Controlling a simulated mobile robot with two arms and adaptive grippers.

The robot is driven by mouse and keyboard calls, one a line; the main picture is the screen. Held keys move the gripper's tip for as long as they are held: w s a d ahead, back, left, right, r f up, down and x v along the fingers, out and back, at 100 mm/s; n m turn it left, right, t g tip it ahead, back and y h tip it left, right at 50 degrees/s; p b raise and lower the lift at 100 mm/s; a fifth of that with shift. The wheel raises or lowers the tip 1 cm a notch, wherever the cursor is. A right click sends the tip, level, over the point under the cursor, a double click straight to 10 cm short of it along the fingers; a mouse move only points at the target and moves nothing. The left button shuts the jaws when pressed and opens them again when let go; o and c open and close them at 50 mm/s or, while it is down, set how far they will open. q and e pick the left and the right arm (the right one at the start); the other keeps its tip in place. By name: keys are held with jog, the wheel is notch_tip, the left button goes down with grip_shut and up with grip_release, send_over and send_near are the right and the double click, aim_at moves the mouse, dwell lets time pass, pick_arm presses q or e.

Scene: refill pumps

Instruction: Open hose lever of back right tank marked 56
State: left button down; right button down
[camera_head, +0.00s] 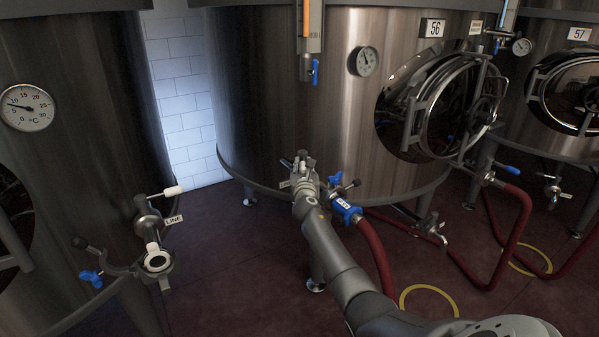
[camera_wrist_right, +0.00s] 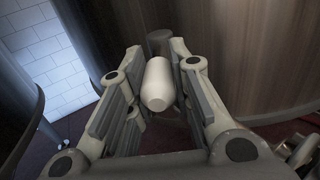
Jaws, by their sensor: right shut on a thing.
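The tank (camera_head: 290,90) marked 56 stands in the middle of the head view, with its number plate (camera_head: 433,28) at the upper right. My right gripper (camera_head: 306,163) is at the tank's lower front, beside a blue hose coupling (camera_head: 347,209). In the right wrist view my right gripper (camera_wrist_right: 158,58) has a finger on each side of a white lever grip (camera_wrist_right: 158,86) and is shut on it. In the head view the gripper mostly hides this lever. My left gripper is not in view.
A red hose (camera_head: 376,250) runs down from the coupling to the floor. A yellow ring (camera_head: 428,300) lies near it. A tank (camera_head: 75,100) at the left carries a white-tipped lever (camera_head: 173,191). An outlet valve (camera_head: 432,229) and a round hatch (camera_head: 440,105) are to the right.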

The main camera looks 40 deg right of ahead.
jog(key=shift+f, duration=0.4)
jog(key=c, duration=1.6)
grip_release()
jog(key=shift+s, duration=0.1)
jog(key=o, duration=0.3)
jog(key=shift+s+r, duration=0.1)
jog(key=shift+r, duration=0.25)
jog(key=shift+v, duration=6)
jog(key=shift+c, duration=0.3)
